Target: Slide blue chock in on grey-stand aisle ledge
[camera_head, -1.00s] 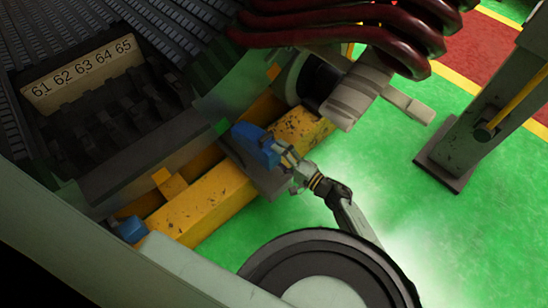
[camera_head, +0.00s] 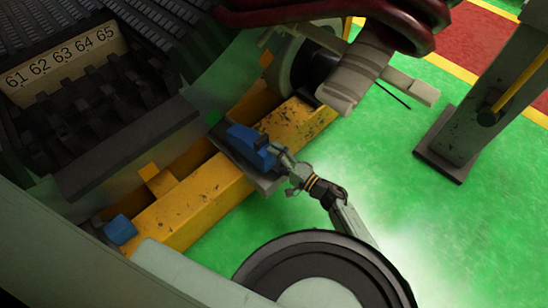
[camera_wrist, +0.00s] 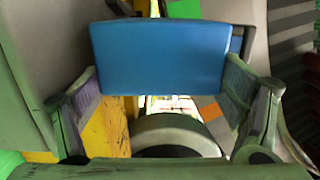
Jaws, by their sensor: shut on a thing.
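The blue chock (camera_head: 248,143) is held in my gripper (camera_head: 277,156) at the grey ledge (camera_head: 264,184) on the side of the yellow beam. In the head view it lies over the ledge plate, with plate showing around its lower side. Whether its underside touches the plate I cannot tell. In the wrist view the chock (camera_wrist: 160,55) fills the upper middle as a flat blue face. My gripper (camera_wrist: 160,88) has one finger on each side of it. The chock's far end is hidden.
A second blue block (camera_head: 120,230) sits by the yellow beam (camera_head: 200,205) at lower left. Dark red coils (camera_head: 350,15) and a grey fitting (camera_head: 357,75) stand above right. A grey post (camera_head: 480,110) is at right. The green floor between is clear.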

